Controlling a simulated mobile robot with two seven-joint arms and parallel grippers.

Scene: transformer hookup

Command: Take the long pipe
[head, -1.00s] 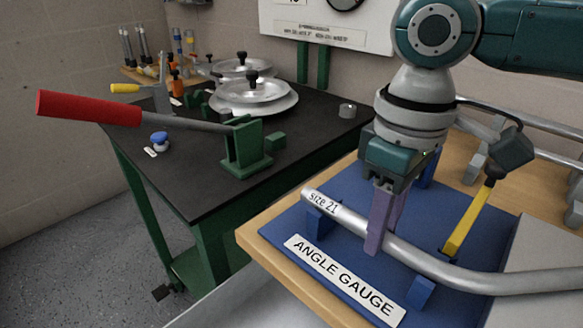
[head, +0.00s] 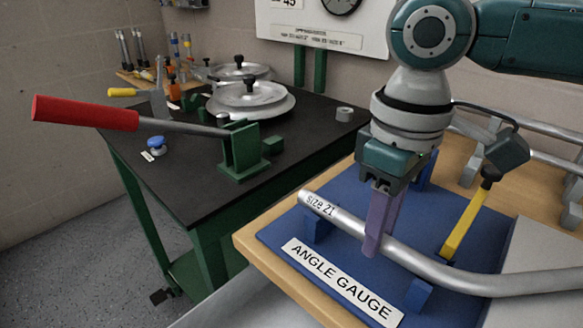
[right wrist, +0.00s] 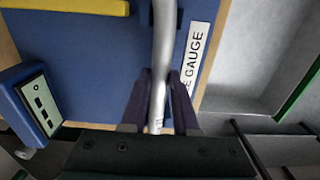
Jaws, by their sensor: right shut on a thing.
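The long pipe (head: 437,265) is a grey metal tube marked "size 21" at its near left end. It lies across blue supports on the blue angle gauge board (head: 284,229) and bends away to the right. My right gripper (head: 379,246) points down with its purple fingers shut on the straight part of the pipe, near the marked end. In the right wrist view the pipe (right wrist: 162,50) runs between the two fingers (right wrist: 158,100). My left gripper is not in view.
A yellow bar (head: 465,224) stands on the board right of my gripper. A dark table (head: 190,195) at left holds a green bender with a red-handled lever (head: 85,113) and round metal discs (head: 250,101). More pipes lie at the back right.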

